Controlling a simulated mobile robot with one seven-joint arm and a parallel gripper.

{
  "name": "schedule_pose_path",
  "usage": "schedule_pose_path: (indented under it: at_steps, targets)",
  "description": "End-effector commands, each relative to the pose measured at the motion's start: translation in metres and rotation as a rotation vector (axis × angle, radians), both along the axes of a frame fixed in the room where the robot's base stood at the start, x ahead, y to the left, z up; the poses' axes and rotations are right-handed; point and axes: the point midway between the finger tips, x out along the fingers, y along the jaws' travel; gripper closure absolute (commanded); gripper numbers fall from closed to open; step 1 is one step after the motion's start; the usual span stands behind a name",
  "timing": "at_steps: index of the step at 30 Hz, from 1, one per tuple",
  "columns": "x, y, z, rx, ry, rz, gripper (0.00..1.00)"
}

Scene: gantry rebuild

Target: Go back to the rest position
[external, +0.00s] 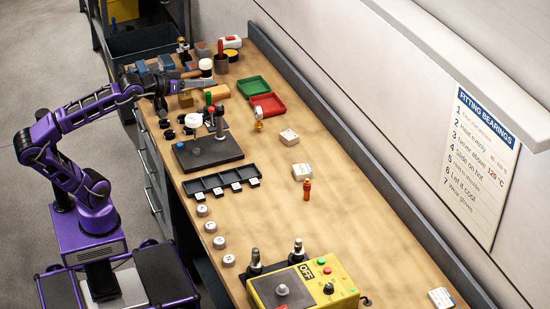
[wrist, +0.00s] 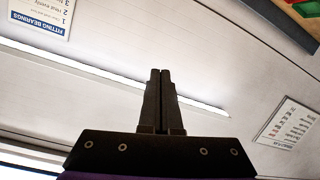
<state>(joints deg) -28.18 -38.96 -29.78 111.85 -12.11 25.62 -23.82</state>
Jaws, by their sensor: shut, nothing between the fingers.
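My gripper (wrist: 160,75) is shut in the wrist view, its two dark fingers together with nothing between them. Behind the fingers that view shows a pale wall with a long light strip. In the external view my purple arm reaches over the far left end of the wooden workbench (external: 345,235). My gripper (external: 210,73) is there among several small things, and its tips are hard to make out. I cannot tell whether it touches any of them.
A green tray (external: 253,86) and a red tray (external: 268,105) lie right of my gripper. Nearer stand a dark plate (external: 207,152), a black compartment tray (external: 222,180) and a yellow heater box (external: 300,288). A bearing-fitting sign (external: 482,165) hangs on the wall. The bench's right middle is mostly clear.

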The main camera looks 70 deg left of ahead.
Motion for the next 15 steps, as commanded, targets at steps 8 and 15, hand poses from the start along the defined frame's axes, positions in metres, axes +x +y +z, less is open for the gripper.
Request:
schedule_pose_path:
  at_steps: [8,15]
  targets:
    - [-0.070,0.050,-0.142,0.179,0.361,-0.142,1.00]
    - [-0.117,0.077,-0.240,0.255,0.626,-0.273,1.00]
